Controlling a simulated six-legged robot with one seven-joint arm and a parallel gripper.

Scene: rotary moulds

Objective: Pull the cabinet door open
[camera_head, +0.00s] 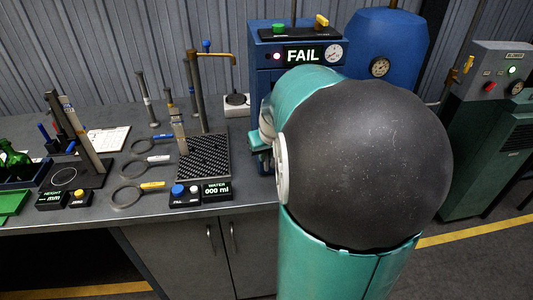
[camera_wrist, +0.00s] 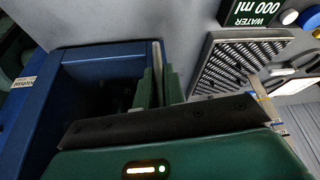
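The blue cabinet (camera_head: 264,57) with a lit FAIL display stands at the back of the bench, largely hidden by my arm. In the wrist view its blue frame (camera_wrist: 42,112) surrounds a dark area; I cannot tell whether this is an open interior or a shaded door. A slim silver bar, seemingly the door handle (camera_wrist: 157,55), stands between my two green fingers. My gripper (camera_wrist: 160,90) is closed closely around this bar. In the head view my gripper (camera_head: 262,142) is at the cabinet's left front, partly hidden by my arm.
A black grate (camera_head: 204,158) and a water display (camera_head: 216,191) lie left of the cabinet. Several ring clamps (camera_head: 127,195) and a tap (camera_head: 194,90) are also on the bench. Grey doors (camera_head: 180,262) with handles are below. A blue tank (camera_head: 385,45) stands behind.

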